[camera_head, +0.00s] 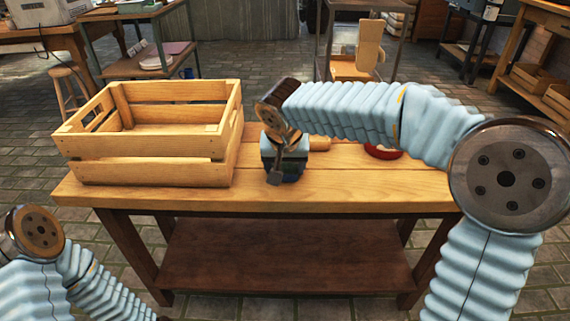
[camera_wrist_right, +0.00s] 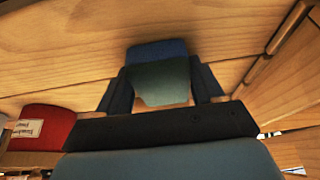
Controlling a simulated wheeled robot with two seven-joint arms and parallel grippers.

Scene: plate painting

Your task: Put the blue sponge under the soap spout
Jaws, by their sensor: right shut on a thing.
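My right gripper (camera_head: 284,172) is over the table just right of the wooden crate, pointing down. In the right wrist view its two dark fingers (camera_wrist_right: 160,88) are shut on a block with a blue part and a green part, which looks like the blue sponge (camera_wrist_right: 157,50). In the head view the arm and gripper mostly hide the sponge. I cannot tell whether it touches the tabletop. I cannot make out a soap spout in either view. My left arm shows at the lower left, but its gripper is out of view.
The slatted wooden crate (camera_head: 145,145) stands on the left of the wooden table (camera_head: 350,187). A red item (camera_head: 383,153) lies partly behind my right arm; a red labelled item (camera_wrist_right: 45,127) shows in the wrist view. A wooden piece (camera_head: 320,143) lies behind the gripper. The table's front right is clear.

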